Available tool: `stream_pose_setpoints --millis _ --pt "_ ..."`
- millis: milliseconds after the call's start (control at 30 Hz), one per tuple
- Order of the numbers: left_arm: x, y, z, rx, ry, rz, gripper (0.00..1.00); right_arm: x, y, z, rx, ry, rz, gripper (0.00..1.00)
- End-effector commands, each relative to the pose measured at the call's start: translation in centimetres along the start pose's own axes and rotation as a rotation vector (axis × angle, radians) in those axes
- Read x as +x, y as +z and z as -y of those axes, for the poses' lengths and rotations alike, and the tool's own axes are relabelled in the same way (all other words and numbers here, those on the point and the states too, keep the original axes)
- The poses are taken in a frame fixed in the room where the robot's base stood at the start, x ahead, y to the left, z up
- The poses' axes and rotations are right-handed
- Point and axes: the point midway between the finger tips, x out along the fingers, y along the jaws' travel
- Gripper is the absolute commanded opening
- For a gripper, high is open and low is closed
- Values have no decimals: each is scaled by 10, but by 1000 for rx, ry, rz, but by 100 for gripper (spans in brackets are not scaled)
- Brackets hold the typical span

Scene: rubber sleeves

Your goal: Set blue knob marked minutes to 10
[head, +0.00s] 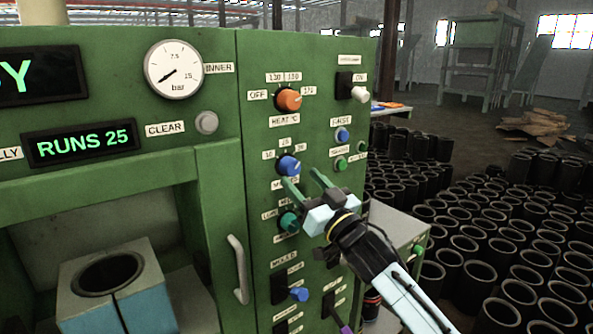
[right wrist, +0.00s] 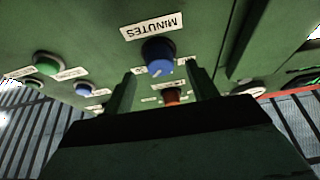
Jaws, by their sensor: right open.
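The blue knob (head: 289,166) is on the green panel, with small number labels around its upper side; they are too small to read surely. The label under it is partly hidden by my gripper. In the right wrist view the blue knob (right wrist: 158,52) shows beside the upside-down label MINUTES (right wrist: 151,26). A pale mark lies on the knob's face, on the side away from that label. My right gripper (head: 306,181) is open in front of the panel, just below and right of the knob. Its fingers (right wrist: 162,83) are spread and empty, apart from the knob.
The orange heat knob (head: 289,100) is above, and a teal knob (head: 288,222) is below. A blue button (head: 342,134) and a green button (head: 340,164) are to the right. A door handle (head: 238,269) stands out at left. Many black sleeves (head: 463,251) cover the floor at right.

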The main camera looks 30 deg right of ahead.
Motion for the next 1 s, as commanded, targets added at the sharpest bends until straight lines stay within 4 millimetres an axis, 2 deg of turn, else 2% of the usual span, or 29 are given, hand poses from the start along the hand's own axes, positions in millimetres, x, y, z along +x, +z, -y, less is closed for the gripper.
stream_pose_setpoints --millis 33,200,600,933,1000 --pt "-2 0 0 0 0 1 36 9 -2 0 -2 0 -2 58" --pt "-4 0 1 -1 -1 1 36 26 -1 0 -1 1 -1 58" --pt "-5 0 1 -2 -1 1 36 33 0 0 -1 0 1 58" --pt "-5 0 1 -1 -1 1 36 32 0 0 -1 0 1 16" --pt "-5 0 1 -1 -1 1 36 32 0 0 -1 0 1 14"
